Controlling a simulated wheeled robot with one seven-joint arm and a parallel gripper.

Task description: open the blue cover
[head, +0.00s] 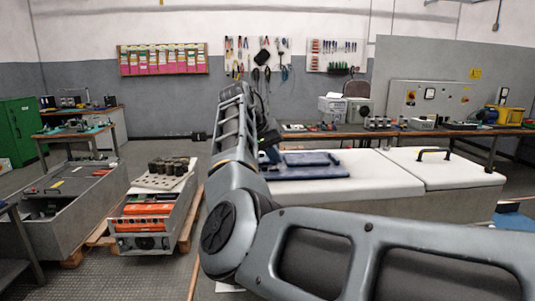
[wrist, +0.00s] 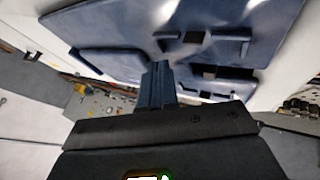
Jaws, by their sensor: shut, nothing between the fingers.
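The blue cover (head: 305,171) lies on the white top of a long bench, right of my arm in the head view. In the wrist view the blue cover (wrist: 115,30) fills the upper part and carries raised, handle-like pieces near its middle and right. My gripper (wrist: 157,68) is shut and empty. Its fingertips overlap the cover's near edge in the wrist view; I cannot tell whether they touch it. In the head view my arm hides most of the gripper and the cover's left end.
A white lid with a black handle (head: 433,153) is to the right of the cover. A grey open case with orange parts (head: 152,222) stands at left on a pallet. A workbench with instruments (head: 370,129) runs behind.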

